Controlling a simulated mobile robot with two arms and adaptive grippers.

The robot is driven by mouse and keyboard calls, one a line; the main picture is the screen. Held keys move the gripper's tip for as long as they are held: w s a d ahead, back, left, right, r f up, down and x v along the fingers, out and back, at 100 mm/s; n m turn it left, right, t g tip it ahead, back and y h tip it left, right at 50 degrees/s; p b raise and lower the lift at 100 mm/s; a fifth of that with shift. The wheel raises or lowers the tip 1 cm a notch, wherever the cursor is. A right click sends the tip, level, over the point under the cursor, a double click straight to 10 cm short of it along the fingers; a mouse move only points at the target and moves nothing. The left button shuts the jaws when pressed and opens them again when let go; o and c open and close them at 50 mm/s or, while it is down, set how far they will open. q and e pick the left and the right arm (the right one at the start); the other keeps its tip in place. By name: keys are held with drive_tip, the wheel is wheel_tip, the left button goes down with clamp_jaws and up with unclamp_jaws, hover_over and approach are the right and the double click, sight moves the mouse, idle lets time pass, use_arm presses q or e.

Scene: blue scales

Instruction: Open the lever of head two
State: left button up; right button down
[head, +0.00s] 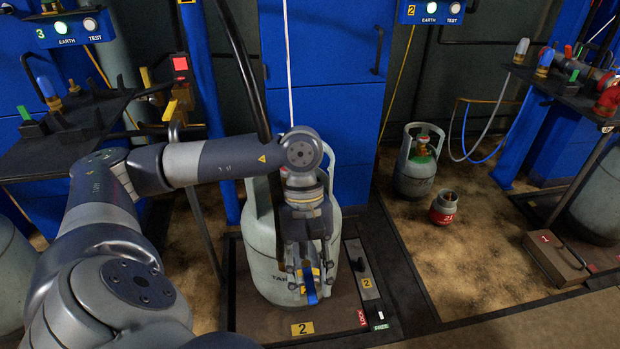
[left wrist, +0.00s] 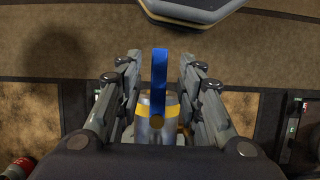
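A blue lever (head: 310,285) shows just below my left gripper (head: 308,268) in the head view, in front of the large grey gas cylinder (head: 265,265). In the left wrist view the blue lever (left wrist: 160,85) stands upright on a metal body with a yellow ring (left wrist: 158,112). My left gripper (left wrist: 160,75) is open, with one finger on each side of the lever and a visible gap on both sides. The gripper hides the cylinder's valve and much of the filling head. My right gripper is not in view.
The cylinder stands on a scale platform with a yellow "2" plate (head: 302,328) and a LOCK/FREE strip (head: 371,316). A black hose (head: 245,75) comes down beside my left arm. A small cylinder (head: 415,165) and a red-grey canister (head: 443,208) stand to the right.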

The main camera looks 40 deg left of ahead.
sight(307, 264)
use_arm(q)
drive_tip(key=v, duration=1.2)
idle(0.5)
